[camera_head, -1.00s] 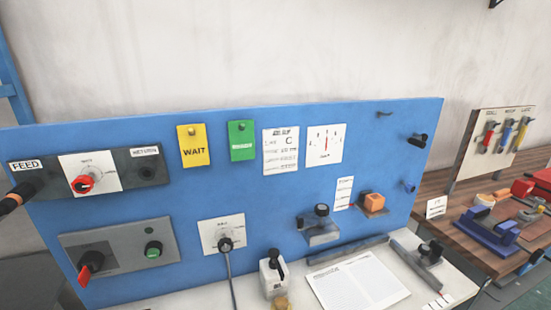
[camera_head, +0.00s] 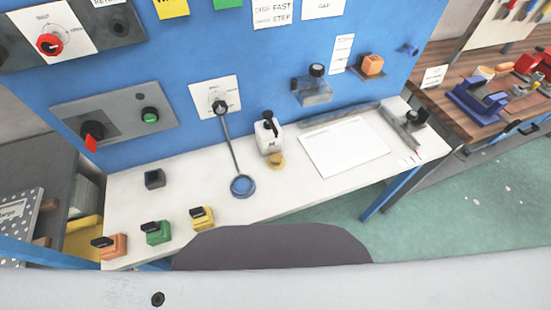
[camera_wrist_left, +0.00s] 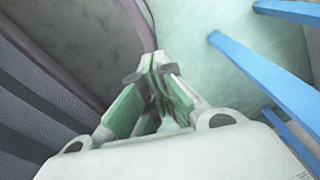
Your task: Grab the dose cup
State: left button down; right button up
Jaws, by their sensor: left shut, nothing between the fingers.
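A small yellowish piece (camera_head: 276,161) stands on the white bench top at the foot of a white dispenser (camera_head: 268,138) with a black top. It may be the dose cup, but it is too small to tell. A round blue dish-like piece (camera_head: 242,186) lies on the bench at the end of a cord or rod from the panel. My left gripper (camera_wrist_left: 158,68) is shut and empty in the left wrist view, over greenish floor, with no cup near it. Neither gripper shows in the head view.
The bench (camera_head: 320,196) also holds a paper sheet (camera_head: 343,147), a dark block (camera_head: 155,179), and orange (camera_head: 112,246), green (camera_head: 158,232) and yellow (camera_head: 202,218) blocks. The blue panel (camera_head: 165,85) stands behind. Blue bench legs (camera_wrist_left: 265,75) are near my left gripper.

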aim_at(276, 161)
jog(key=k+j+z, duration=0.3)
jog(key=k+j, duration=0.2)
jog(key=k+j+z, duration=0.3)
jog(key=k+j, duration=0.1)
jog(key=k, duration=0.1)
